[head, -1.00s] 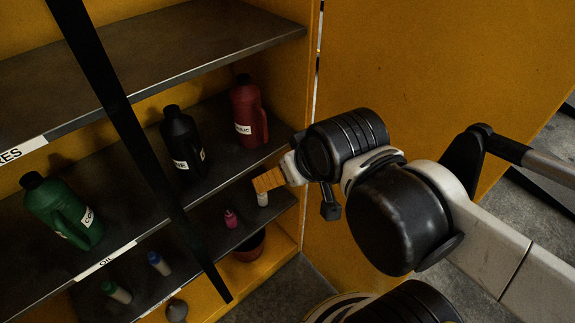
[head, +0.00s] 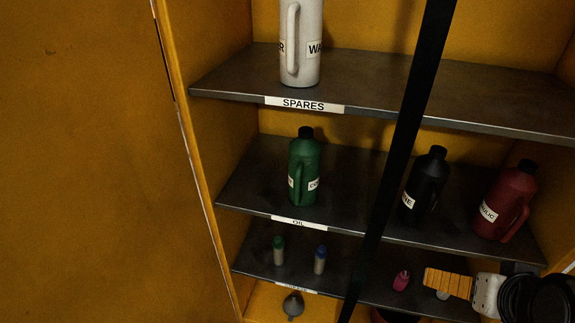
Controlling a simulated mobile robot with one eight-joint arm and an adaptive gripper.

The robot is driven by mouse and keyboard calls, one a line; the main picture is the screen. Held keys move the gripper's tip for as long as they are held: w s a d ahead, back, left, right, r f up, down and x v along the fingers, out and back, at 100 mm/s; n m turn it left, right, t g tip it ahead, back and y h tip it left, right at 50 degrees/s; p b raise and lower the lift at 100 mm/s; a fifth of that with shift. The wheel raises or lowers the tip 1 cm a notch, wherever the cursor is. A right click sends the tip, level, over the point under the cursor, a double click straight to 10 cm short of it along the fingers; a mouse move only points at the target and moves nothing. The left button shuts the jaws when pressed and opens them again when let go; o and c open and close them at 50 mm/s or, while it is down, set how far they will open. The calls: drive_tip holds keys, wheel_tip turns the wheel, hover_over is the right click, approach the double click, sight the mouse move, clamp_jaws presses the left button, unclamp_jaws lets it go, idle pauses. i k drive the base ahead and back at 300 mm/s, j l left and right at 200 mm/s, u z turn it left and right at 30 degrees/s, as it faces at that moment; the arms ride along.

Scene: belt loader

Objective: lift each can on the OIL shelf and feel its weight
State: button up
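The OIL shelf (head: 258,200) is the middle dark shelf of a yellow cabinet, marked by a white label (head: 299,223). On it stand a green can (head: 304,175) at the left, a black can (head: 425,188) right of centre and a red can (head: 506,203) at the right. All three stand upright with white labels only partly readable. My gripper (head: 447,283) is at the lower right, in front of and below the red can, touching no can that I can see. Its orange ribbed finger pad shows side-on, so its opening is hidden.
A white jug (head: 301,50) stands on the SPARES shelf (head: 400,95) above. The lower shelf (head: 345,287) holds small green-capped (head: 278,252) and blue-capped (head: 320,260) bottles and a pink bottle (head: 401,281). A dark post (head: 398,160) crosses the view. A yellow door (head: 90,160) is at left.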

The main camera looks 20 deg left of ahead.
sight(304, 156)
drive_tip(key=u, duration=1.05)
drive_tip(key=i+j+z, duration=0.25)
drive_tip(key=j, duration=0.25)
